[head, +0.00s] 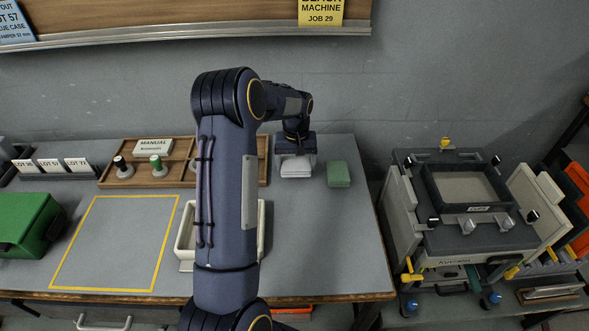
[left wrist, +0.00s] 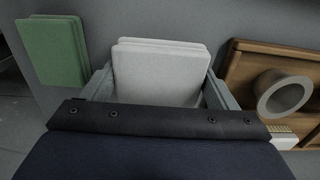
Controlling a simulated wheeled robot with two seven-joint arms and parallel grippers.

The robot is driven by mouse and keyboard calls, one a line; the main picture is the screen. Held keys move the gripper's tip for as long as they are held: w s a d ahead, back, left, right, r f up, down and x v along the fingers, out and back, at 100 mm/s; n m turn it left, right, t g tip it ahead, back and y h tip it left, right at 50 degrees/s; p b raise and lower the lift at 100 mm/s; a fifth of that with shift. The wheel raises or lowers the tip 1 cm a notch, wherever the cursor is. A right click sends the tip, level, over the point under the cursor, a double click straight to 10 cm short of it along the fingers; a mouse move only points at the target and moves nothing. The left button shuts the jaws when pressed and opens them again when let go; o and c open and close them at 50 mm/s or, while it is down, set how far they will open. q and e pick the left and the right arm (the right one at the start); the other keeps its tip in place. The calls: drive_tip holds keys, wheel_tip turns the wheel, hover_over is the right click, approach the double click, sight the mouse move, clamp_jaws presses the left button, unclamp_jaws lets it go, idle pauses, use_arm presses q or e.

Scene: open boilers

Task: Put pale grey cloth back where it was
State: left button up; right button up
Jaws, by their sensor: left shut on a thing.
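The pale grey cloth (head: 296,169) is a folded pad at the back of the table, just left of a green pad. In the left wrist view the cloth (left wrist: 160,70) lies between the two fingers. My left gripper (head: 296,160) is shut on it; its fingers (left wrist: 160,92) stand at both sides of the cloth. The cloth is at or close to the tabletop; I cannot tell whether it touches. My right gripper is not in view.
The green pad (head: 338,174) lies close to the right. A wooden tray (head: 120,172) with stamps stands left. My arm partly hides a cream tray (head: 186,246). A yellow-outlined area (head: 115,240) is empty. A machine (head: 465,220) stands beyond the table's right edge.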

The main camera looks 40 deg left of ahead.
sight(294, 164)
use_arm(q)
drive_tip(key=shift+a+f, duration=0.15)
drive_tip(key=shift+f, duration=0.8)
drive_tip(key=shift+a+f, duration=0.1)
drive_tip(key=shift+f, duration=0.8)
drive_tip(key=shift+f, duration=0.1)
drive_tip(key=o, duration=0.9)
